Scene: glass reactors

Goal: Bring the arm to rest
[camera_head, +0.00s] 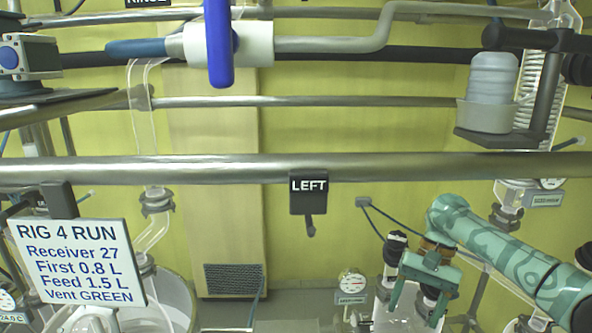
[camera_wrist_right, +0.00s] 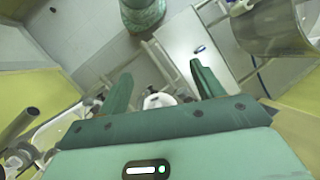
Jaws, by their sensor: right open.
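My right arm (camera_head: 505,250), green with a darker pattern, comes in from the lower right in the head view. Its gripper (camera_head: 414,308) points downward in front of glassware and dark-capped fittings. In the right wrist view the two green fingers of this gripper (camera_wrist_right: 160,76) stand apart, with nothing held between them. A small white round part (camera_wrist_right: 158,101) shows beyond the gap; I cannot tell how far off it is. My left gripper is not in view.
Metal rails (camera_head: 130,170) cross the head view, one with a "LEFT" tag (camera_head: 309,192). A blue-handled valve (camera_head: 219,50) sits at the top, a sign (camera_head: 80,262) at lower left. A white bottle (camera_head: 492,78) stands upper right. A cylindrical vessel (camera_wrist_right: 275,30) is near the wrist view's upper right.

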